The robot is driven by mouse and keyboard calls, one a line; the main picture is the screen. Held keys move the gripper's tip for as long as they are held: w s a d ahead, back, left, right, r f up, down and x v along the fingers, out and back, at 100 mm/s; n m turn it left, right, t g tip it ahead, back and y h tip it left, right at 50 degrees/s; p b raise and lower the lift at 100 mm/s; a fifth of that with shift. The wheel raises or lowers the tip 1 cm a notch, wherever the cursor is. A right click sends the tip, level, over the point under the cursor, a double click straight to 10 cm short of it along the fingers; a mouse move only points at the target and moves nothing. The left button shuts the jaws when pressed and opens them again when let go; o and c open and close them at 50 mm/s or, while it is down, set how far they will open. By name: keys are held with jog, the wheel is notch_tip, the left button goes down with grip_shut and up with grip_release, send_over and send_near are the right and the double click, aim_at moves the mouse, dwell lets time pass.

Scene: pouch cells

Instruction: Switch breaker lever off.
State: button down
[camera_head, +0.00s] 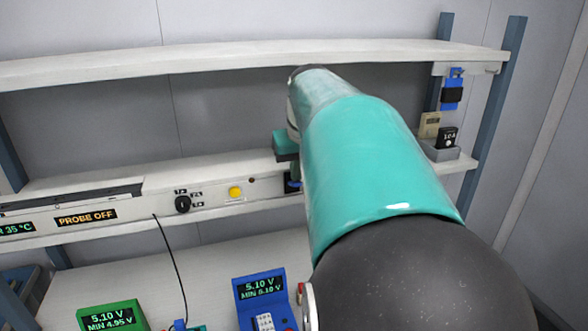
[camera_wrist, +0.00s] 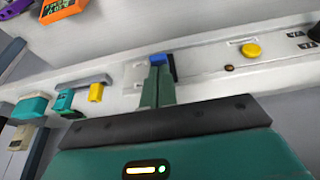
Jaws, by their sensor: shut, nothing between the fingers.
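The breaker shows in the head view as a dark block with a blue part (camera_head: 292,184), on the front rail right of the yellow button; my arm partly hides it. In the wrist view its blue lever (camera_wrist: 160,59) stands at a dark mount on the pale rail. My gripper (camera_wrist: 160,72) is shut and empty, its green fingers pointing at the rail with the tips at the blue lever. I cannot tell whether they touch it. In the head view my gripper (camera_head: 292,165) is mostly hidden behind my arm, just above the breaker.
The rail (camera_head: 222,210) also carries a yellow button (camera_head: 235,192), a black rotary knob (camera_head: 183,203) and a "PROBE OFF" display (camera_head: 86,217). A green meter (camera_head: 113,316) and a blue meter (camera_head: 262,297) stand on the bench below. An upper shelf (camera_head: 230,54) runs above.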

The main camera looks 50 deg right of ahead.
aim_at(298, 184)
jog(key=shift+s+a+f+t+h, duration=0.2)
jog(key=shift+s+t+h, duration=0.1)
jog(key=shift+t, duration=0.3)
jog(key=shift+s+a+f+t+h, duration=0.25)
jog(key=shift+s+f+t+h, duration=0.2)
jog(key=shift+t, duration=0.45)
jog(key=shift+s+a+f+t+h, duration=0.1)
jog(key=shift+s+f+t+h, duration=0.2)
jog(key=shift+f+t, duration=0.3)
jog(key=shift+s+a+f+t+h, duration=0.1)
jog(key=shift+s+f+t+h, duration=0.1)
jog(key=shift+f+t+h, duration=0.3)
jog(key=shift+w, duration=0.1)
jog(key=shift+r, duration=0.8)
jog(key=shift+r, duration=0.1)
